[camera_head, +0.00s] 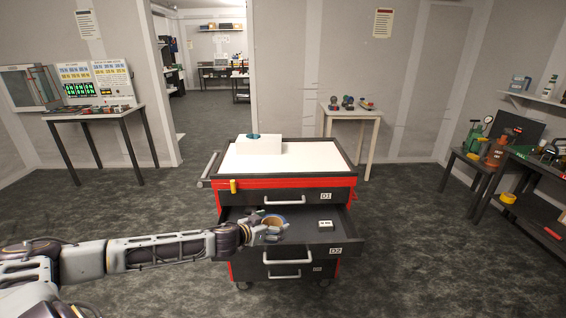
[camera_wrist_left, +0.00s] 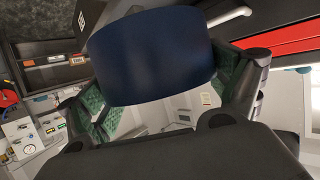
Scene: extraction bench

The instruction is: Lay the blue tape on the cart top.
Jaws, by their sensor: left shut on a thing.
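My left gripper (camera_head: 264,231) is over the open drawer D2 (camera_head: 304,241) of the red and black cart. It is shut on the blue tape (camera_head: 274,221), a roll with a tan inside. In the left wrist view the dark blue tape (camera_wrist_left: 153,57) sits between my green-padded fingers. The head view does not show clearly how high the tape is above the drawer floor. The cart top (camera_head: 300,165) is a pale flat surface above and behind the gripper, with a dark rim. My right gripper is not in view.
A white box (camera_head: 260,147) with a teal round thing (camera_head: 253,136) stands at the back left of the cart top; the rest of the top is clear. A small white item (camera_head: 325,224) lies in the drawer. A yellow item (camera_head: 233,186) is on the cart's front left.

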